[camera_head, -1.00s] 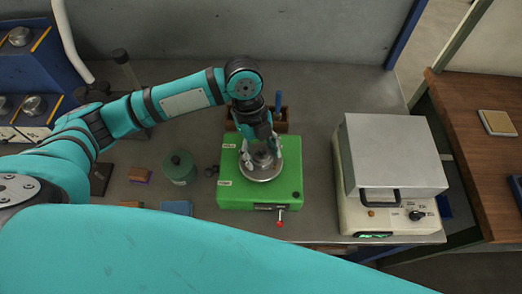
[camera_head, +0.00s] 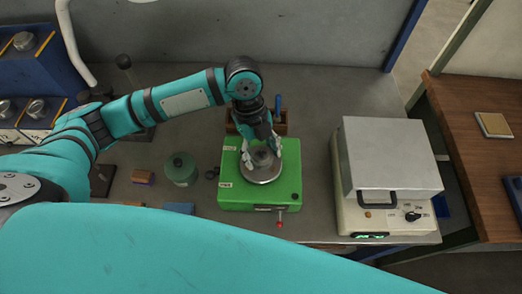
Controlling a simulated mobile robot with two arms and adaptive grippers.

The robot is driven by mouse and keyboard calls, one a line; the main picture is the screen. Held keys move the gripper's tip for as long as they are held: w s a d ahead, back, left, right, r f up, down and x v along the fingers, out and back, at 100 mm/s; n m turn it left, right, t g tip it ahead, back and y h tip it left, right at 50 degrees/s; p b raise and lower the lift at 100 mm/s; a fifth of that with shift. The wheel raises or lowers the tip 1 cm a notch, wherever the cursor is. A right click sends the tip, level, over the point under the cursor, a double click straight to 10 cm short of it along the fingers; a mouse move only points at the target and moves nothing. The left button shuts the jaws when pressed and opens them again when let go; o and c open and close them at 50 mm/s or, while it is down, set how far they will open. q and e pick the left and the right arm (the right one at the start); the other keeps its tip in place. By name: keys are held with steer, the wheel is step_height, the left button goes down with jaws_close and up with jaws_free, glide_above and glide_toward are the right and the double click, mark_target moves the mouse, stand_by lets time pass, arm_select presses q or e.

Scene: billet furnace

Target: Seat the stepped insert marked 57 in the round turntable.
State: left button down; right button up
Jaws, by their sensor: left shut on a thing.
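The round turntable (camera_head: 262,178) is a silver disc on top of a green box-shaped unit (camera_head: 232,200) with white labels and a red-knobbed lever at its front. My left gripper (camera_head: 262,158) points down over the disc, with its fingers shut on a small grey metal insert (camera_head: 263,157). The insert is at the middle of the turntable; I cannot tell whether it is fully down in it. Its mark is too small to read, and the fingers hide part of it. My right gripper is not in view.
A furnace box (camera_head: 390,160) with a grey lid stands to the right. A green canister (camera_head: 181,169) and a small block (camera_head: 143,177) are to the left. A wooden holder (camera_head: 282,128) is behind the green unit. A blue rack (camera_head: 30,75) with metal pieces is far left.

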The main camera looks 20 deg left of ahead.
mark_target(260, 152)
arm_select(q)
steer(key=shift+r+p, duration=0.1)
steer(key=shift+p, duration=0.3)
stand_by(0.4)
steer(key=shift+f+b, duration=0.4)
steer(key=shift+f, duration=0.5)
stand_by(0.4)
steer(key=c, duration=0.7)
jaws_free()
steer(key=p+v, duration=0.5)
steer(key=v, duration=0.1)
steer(key=shift+r, duration=0.15)
steer(key=shift+v, duration=2.4)
steer(key=shift+a, duration=0.1)
